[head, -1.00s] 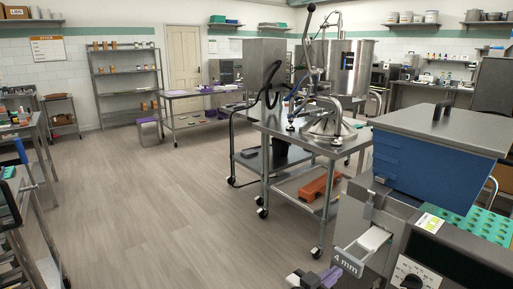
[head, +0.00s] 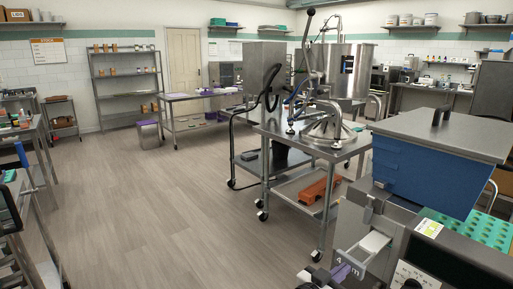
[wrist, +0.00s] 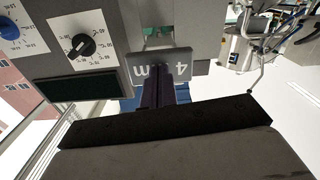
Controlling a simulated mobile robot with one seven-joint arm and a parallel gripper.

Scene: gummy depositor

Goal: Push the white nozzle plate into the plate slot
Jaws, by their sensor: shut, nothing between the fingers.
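The white nozzle plate (head: 375,245) sticks out of the front of the depositor, its inner end in the plate slot (head: 389,230). Its grey "4 mm" tag (head: 346,266) is at the outer end. In the wrist view the tag (wrist: 160,67) is upside down in front of the slot. My gripper (head: 338,274) has dark purple fingers, shut and empty, at the outer face of the tag. In the wrist view the fingertips (wrist: 156,80) meet the tag's lower edge or overlap it; firm contact is hard to tell. The plate's inner end is hidden.
The depositor carries a blue hopper (head: 425,165) with a grey lid and a dial panel (head: 414,276) right of the slot. A green mold tray (head: 480,236) lies at the right. A steel cart (head: 300,150) stands behind; the floor to the left is clear.

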